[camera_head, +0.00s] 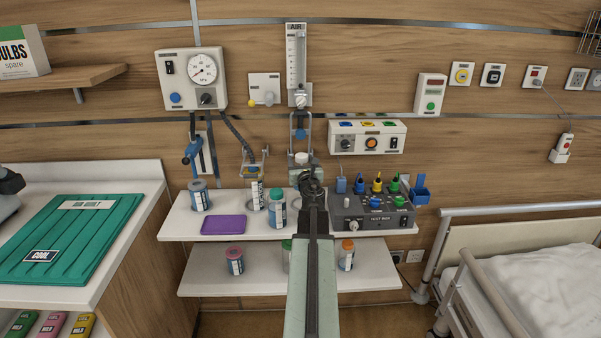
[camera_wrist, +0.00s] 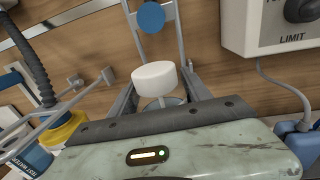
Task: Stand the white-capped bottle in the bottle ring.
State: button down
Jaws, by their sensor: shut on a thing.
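The white-capped bottle shows mainly as its white cap (camera_head: 301,158), just beyond my gripper (camera_head: 310,183). My gripper is shut on the bottle. In the wrist view the cap (camera_wrist: 155,78) stands above the gripper's dark edge, with a narrow neck below it. The bottle's body and my fingertips are mostly hidden. A grey wall bracket with a blue knob (camera_head: 301,133) is directly behind the cap; the knob also shows in the wrist view (camera_wrist: 151,16). A wire holder (camera_head: 253,164) is on the wall to the left. Whether the bottle is inside a ring cannot be told.
The upper shelf (camera_head: 220,226) holds several bottles, a purple pad (camera_head: 223,224) and a grey test box (camera_head: 374,213) close right of my gripper. The lower shelf (camera_head: 205,283) holds more bottles. A bed (camera_head: 545,285) stands right, a cabinet (camera_head: 140,185) left.

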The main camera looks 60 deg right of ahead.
jog(key=shift+r, duration=0.1)
notch_tip(320, 180, down, 6)
jog(key=b, duration=0.5)
jog(key=shift+b, duration=0.4)
jog(key=shift+a+f+b, duration=0.1)
jog(key=shift+f+b, duration=0.65)
dwell(2.8)
jog(key=shift+c, duration=2)
grip_release()
jog(key=v, duration=0.7)
jog(key=shift+s+a, duration=0.2)
jog(key=shift+s, duration=0.05)
